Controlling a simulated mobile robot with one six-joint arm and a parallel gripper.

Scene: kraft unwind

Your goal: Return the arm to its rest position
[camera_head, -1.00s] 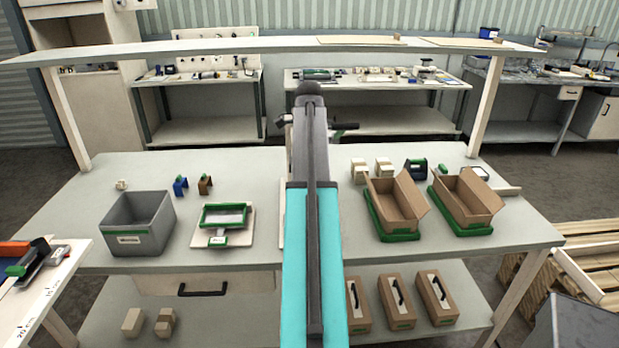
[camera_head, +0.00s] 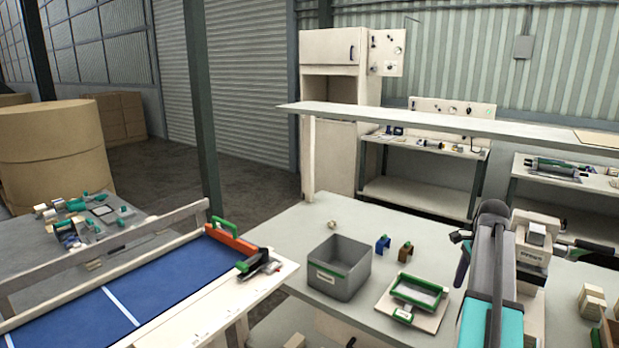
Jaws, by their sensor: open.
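My arm (camera_head: 490,290), grey with a turquoise lower part, rises from the bottom right of the head view to a rounded grey top joint. My gripper (camera_head: 460,237) shows only as a small dark end sticking out left of that joint, partly hidden by the arm. It is open and I see nothing held in it. It looks to be above the light grey workbench (camera_head: 290,235).
On the bench, left of my arm, stand a grey bin (camera_head: 340,268), a blue holder (camera_head: 383,244), a brown holder (camera_head: 405,252) and a green-framed tray (camera_head: 420,291). A white device (camera_head: 537,250) stands right of the arm. A blue-topped table (camera_head: 130,300) is at left. An overhead shelf (camera_head: 440,122) spans the bench.

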